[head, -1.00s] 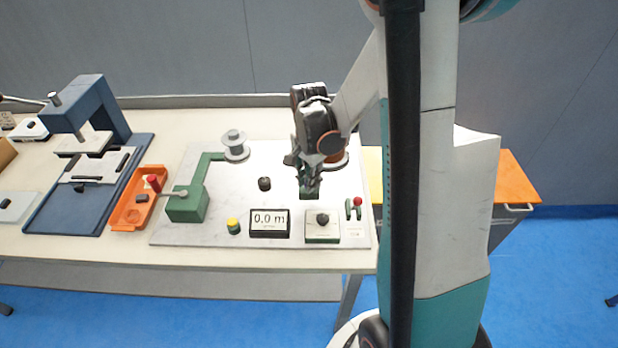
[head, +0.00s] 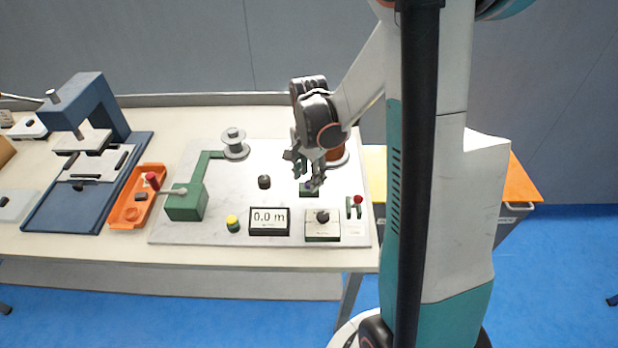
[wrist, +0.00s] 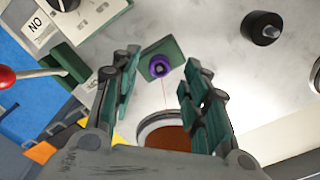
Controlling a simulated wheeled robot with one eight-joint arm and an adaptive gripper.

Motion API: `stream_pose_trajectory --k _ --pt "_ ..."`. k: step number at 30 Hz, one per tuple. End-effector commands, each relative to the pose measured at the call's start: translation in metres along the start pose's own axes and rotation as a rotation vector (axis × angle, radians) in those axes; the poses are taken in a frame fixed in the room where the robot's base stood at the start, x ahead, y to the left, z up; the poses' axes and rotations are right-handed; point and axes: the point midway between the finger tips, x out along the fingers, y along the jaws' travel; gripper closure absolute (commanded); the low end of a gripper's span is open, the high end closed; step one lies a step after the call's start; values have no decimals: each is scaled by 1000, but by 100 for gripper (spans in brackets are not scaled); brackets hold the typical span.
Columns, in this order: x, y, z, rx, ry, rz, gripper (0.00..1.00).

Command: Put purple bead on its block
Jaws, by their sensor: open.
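The purple bead (wrist: 160,67) sits on the top of a small green block (wrist: 172,52) in the wrist view. Its round opening faces the camera. In the head view the block (head: 309,193) stands on the pale board, with a small dark purple spot on it that is partly hidden by the fingers. My gripper (head: 309,180) is just above the block. In the wrist view my gripper (wrist: 162,60) is open, with one finger on each side of the bead and apart from it. A thin pinkish line runs from the bead towards an orange-brown coil (wrist: 167,138).
A black knob (head: 264,182) stands left of the block. A display (head: 269,221), a dial box (head: 322,226) and a red-knobbed lever (head: 357,202) line the board's front. A green winder arm (head: 187,203) with a spool (head: 235,145) stands to the left.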

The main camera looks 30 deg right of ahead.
Motion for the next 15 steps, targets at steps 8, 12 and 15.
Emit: stream_pose_trajectory --k 8,12,15 --pt "-55 1 0 0 0 0 58" --pt "-79 1 0 0 0 0 58" --pt "-91 0 0 0 0 0 58"
